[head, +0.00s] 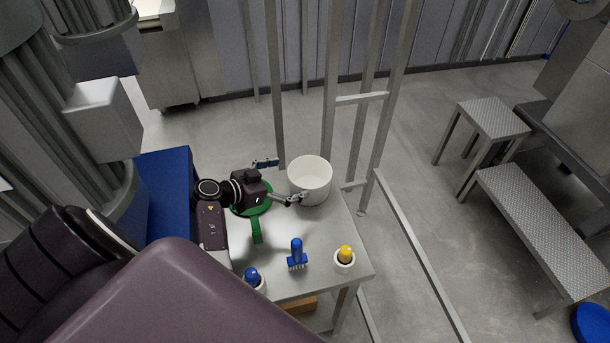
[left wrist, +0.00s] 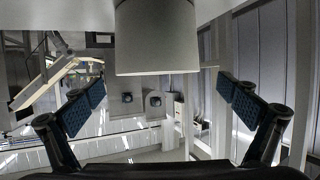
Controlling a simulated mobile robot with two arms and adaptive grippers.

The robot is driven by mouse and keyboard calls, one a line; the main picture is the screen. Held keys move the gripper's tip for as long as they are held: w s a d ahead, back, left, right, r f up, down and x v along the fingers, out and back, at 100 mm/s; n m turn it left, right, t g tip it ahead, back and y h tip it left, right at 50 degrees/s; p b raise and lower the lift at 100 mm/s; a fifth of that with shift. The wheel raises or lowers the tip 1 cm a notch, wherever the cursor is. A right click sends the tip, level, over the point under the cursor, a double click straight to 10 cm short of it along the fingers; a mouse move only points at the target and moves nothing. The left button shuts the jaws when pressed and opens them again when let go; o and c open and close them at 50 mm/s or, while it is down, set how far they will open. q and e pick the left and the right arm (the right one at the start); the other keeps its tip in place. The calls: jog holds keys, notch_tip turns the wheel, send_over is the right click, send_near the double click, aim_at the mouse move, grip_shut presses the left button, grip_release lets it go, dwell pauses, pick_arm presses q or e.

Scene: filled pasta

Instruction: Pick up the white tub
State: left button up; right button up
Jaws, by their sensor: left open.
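The white tub (head: 310,188) stands upright and open at the top near the far edge of a small light table (head: 325,272). It also shows in the left wrist view, as a pale wall (left wrist: 157,40) at the top middle, ahead of the fingers. My left gripper (head: 282,181) is open, just left of the tub in the head view, with its fingers spread towards it. In the left wrist view the blue-padded fingers of this gripper (left wrist: 162,98) are wide apart with nothing between the pads. My right gripper does not show.
A green tool (head: 256,232) lies partly under my left gripper. A blue brush (head: 297,256), a yellow-topped white cup (head: 345,258) and a blue-topped one (head: 252,277) stand nearer. Metal posts (head: 330,90) rise behind the table. Blue surfaces (head: 165,195) are at left.

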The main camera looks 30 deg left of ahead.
pick_arm(q)
jog(key=x, duration=0.3)
jog(key=shift+d, duration=0.35)
jog(key=p+x, duration=0.1)
jog(key=x, duration=0.2)
jog(key=shift+w+a+f, duration=0.1)
jog(key=shift+w+f, duration=0.05)
jog(key=shift+w, duration=0.05)
jog(key=shift+w+f, duration=0.15)
jog(key=shift+w, duration=0.25)
jog(key=c, duration=0.9)
jog(key=shift+c, duration=0.3)
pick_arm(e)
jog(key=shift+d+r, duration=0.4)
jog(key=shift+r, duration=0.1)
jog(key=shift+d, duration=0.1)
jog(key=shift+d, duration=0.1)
